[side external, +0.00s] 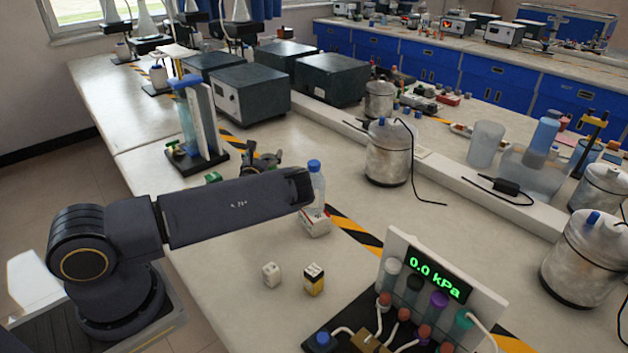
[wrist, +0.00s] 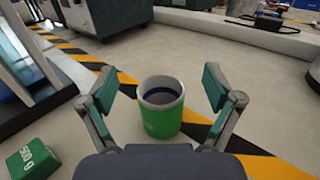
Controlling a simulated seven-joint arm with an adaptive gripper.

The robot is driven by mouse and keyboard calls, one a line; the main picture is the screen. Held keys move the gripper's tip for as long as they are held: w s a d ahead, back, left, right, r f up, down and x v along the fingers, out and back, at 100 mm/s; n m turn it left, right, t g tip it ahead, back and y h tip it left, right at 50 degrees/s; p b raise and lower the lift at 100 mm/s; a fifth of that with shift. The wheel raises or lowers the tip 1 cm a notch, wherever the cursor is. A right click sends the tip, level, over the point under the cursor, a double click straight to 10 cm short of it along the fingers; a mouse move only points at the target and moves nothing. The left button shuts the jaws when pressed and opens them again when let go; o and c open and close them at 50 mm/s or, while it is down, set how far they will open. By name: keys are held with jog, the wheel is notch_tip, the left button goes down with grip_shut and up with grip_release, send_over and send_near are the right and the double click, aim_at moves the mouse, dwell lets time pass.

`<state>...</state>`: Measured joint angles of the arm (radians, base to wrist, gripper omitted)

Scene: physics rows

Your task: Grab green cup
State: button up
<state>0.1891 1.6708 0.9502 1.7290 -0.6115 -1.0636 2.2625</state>
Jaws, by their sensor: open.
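The green cup (wrist: 162,122) stands upright on the bench in the wrist view, with a grey rim, a dark inside and a green band around its body. My gripper (wrist: 159,88) is open, with one finger to the left of the cup and one to the right in the picture. Clear gaps show between the cup and both fingers. In the side external view my gripper (side external: 262,160) shows partly behind my arm link, and I cannot make out the cup there.
A blue-capped bottle (side external: 315,185) stands beyond my arm, near a small box (side external: 315,228). Two small blocks and a pressure display (side external: 436,272) are nearer. A stand (side external: 197,125) is at left.

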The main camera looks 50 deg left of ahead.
notch_tip(320, 180, down, 4)
jog(key=shift+s+f, duration=0.1)
jog(key=shift+f, duration=0.1)
jog(key=shift+w+a+f, duration=0.3)
jog(key=shift+w+a, duration=0.4)
jog(key=shift+w, duration=0.1)
jog(key=shift+w+a, duration=0.3)
jog(key=shift+w, duration=0.1)
jog(key=c, duration=1.2)
jog(key=shift+c, duration=0.2)
jog(key=shift+r, duration=0.1)
